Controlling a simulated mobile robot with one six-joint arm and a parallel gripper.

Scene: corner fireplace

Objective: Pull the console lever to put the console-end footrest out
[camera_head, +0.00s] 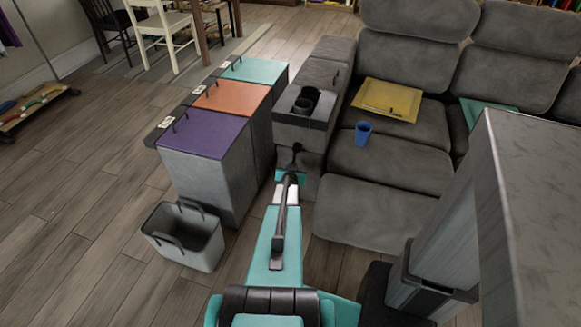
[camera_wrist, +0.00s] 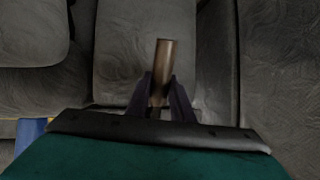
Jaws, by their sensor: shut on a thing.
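The console (camera_head: 300,122) is a grey block with dark cup holders at the near end of the sofa. In the wrist view the console lever (camera_wrist: 163,62) is a short brown rod. My gripper (camera_wrist: 161,98) has its two dark fingers closed on the lever's lower part. In the head view my gripper (camera_head: 292,170) is low against the console's front, and my arm hides most of the lever there. The grey padded panel (camera_head: 370,210) in front of the console-end seat is the footrest; I cannot tell exactly how far out it is.
Lidded boxes, the nearest purple-topped (camera_head: 205,135), stand left of the console. A grey basket (camera_head: 185,235) is on the floor at left. A grey column stands at right.

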